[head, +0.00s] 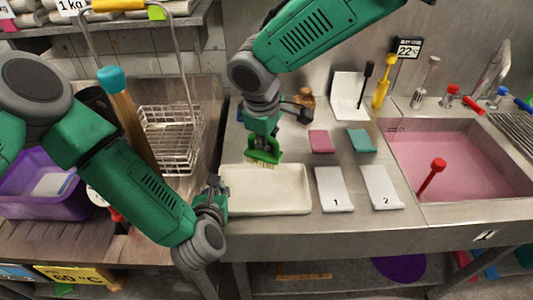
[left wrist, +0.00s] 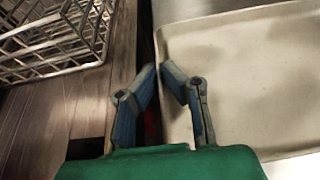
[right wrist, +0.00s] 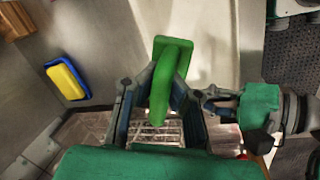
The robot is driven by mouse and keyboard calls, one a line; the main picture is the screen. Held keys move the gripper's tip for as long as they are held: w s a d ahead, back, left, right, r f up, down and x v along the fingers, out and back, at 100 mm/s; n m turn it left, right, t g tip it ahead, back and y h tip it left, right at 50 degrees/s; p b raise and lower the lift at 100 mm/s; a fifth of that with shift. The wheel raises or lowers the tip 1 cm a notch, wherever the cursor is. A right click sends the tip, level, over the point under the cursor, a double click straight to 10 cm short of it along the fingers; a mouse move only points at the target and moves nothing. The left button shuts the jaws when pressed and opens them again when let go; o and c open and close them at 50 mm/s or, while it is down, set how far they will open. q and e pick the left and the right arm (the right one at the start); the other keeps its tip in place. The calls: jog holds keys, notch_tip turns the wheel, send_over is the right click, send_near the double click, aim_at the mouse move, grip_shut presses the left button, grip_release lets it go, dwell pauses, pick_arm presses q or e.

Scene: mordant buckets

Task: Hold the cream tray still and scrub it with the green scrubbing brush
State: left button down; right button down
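The cream tray (head: 285,200) lies flat on the steel counter's left part; its pale floor and rim fill the right of the left wrist view (left wrist: 250,70). My left gripper (head: 214,192) is at the tray's left edge. In the left wrist view its fingers (left wrist: 161,70) are nearly together, one on each side of the tray's left rim. My right gripper (head: 262,140) is shut on the green scrubbing brush (head: 264,154), bristles down, over the tray's back edge. Whether the bristles touch the tray I cannot tell. The brush also shows between the fingers in the right wrist view (right wrist: 170,65).
Two white numbered cards (head: 334,188) (head: 380,187) lie right of the tray. Pink (head: 321,141) and teal (head: 361,140) pads lie behind them. A sink of pink liquid (head: 460,165) is at right. A wire basket (head: 172,140) and purple tub (head: 45,190) stand left.

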pick_arm(q)
jog(key=c, duration=1.6)
grip_release()
jog(key=shift+c, duration=0.2)
jog(key=shift+s, duration=0.1)
jog(key=v, duration=1.1)
jog(key=shift+s+r, duration=0.1)
jog(key=shift+s, duration=0.25)
